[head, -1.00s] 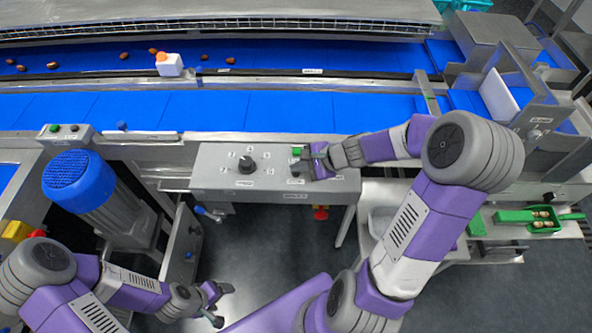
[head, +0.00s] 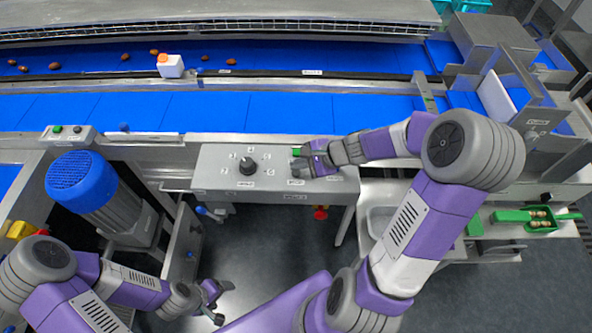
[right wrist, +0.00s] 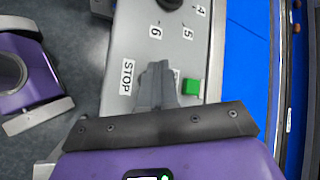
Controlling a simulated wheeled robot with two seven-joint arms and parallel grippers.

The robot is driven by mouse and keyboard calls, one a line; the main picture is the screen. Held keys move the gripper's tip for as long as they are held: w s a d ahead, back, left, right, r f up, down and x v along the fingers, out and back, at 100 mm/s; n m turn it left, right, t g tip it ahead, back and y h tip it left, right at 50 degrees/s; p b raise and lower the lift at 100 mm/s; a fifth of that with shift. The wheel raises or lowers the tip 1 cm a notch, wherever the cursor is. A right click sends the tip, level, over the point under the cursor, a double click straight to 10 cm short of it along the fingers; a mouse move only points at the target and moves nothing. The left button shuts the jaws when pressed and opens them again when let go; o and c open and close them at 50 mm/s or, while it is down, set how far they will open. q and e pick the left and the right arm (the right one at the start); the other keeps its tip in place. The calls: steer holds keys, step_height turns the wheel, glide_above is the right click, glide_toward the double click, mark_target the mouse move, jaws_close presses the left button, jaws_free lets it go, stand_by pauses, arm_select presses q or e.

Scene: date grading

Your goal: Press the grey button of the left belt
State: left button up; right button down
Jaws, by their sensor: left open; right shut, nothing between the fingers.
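A grey control panel (head: 222,181) stands at the centre, with a black knob (head: 248,166) and a green button (head: 297,152); the green button also shows in the right wrist view (right wrist: 191,87). My right gripper (head: 298,164) is shut and empty over the panel, its fingertips (right wrist: 157,70) between the green button and the STOP label (right wrist: 127,77). The fingers hide the panel surface beneath them, so I see no grey button there and cannot tell contact. A small box (head: 67,139) at the left bears a green and a grey button (head: 77,130). My left gripper (head: 217,300) is open, low over the floor.
Blue belts (head: 260,110) run behind the panel, with several dates and a white box with an orange top (head: 170,67). A blue-capped motor (head: 80,182) stands at the left. A red knob (head: 320,213) sits below the panel. Green trays (head: 512,216) lie at the right.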

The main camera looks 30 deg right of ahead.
mark_target(299, 174)
step_height(299, 174, up, 5)
steer(key=p, duration=0.3)
steer(key=shift+p, duration=0.4)
steer(key=shift+f, duration=0.1)
stand_by(0.4)
